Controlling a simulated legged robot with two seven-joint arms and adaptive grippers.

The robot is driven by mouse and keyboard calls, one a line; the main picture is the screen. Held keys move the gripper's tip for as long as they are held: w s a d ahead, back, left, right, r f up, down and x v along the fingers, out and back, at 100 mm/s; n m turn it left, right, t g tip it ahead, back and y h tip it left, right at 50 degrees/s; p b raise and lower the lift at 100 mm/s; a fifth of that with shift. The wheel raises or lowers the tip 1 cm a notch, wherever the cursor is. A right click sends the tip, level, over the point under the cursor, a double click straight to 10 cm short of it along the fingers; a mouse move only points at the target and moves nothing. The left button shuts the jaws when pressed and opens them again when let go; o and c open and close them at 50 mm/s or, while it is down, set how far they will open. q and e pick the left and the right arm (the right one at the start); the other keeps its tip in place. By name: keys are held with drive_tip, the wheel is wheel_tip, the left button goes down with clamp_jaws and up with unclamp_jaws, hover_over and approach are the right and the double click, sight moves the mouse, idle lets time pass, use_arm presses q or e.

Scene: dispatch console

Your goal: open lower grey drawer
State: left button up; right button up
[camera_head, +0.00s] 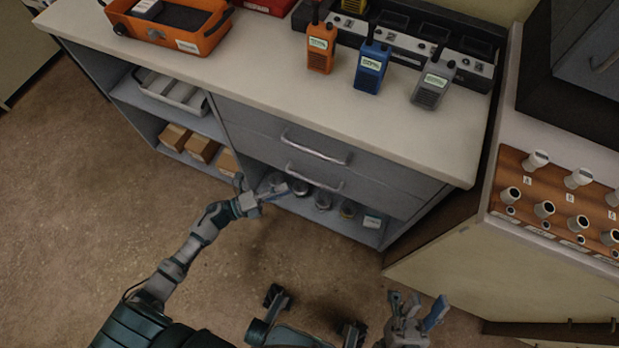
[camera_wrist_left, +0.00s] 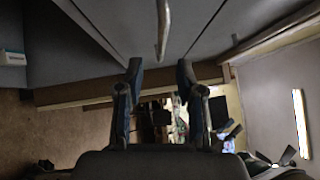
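The grey cabinet has two stacked drawers, and both look closed. The lower grey drawer (camera_head: 365,192) has a bar handle (camera_head: 315,177), and the upper drawer (camera_head: 265,124) has its own handle (camera_head: 318,148). My left gripper (camera_head: 281,190) is at the lower drawer's left side, just left of and below its handle. In the left wrist view its fingers (camera_wrist_left: 160,75) are spread, with a metal handle (camera_wrist_left: 163,30) ahead, lined up with the gap; I see no grip on it. My right gripper (camera_head: 418,310) is open and empty, low in the head view, away from the cabinet.
Open shelves hold small boxes (camera_head: 201,149) at left and several jars (camera_head: 323,200) below the drawers. Radios (camera_head: 370,66) and an orange tray (camera_head: 170,28) stand on the countertop (camera_head: 250,62). A side console with knobs (camera_head: 545,209) stands at right. Floor is clear at left.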

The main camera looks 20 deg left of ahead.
sight(310, 180)
use_arm(q)
drive_tip(key=x, duration=0.8)
drive_tip(key=shift+w+d+b, duration=0.15)
drive_tip(key=shift+d+b, duration=0.15)
drive_tip(key=shift+b, duration=0.1)
drive_tip(key=shift+d, duration=0.15)
clamp_jaws()
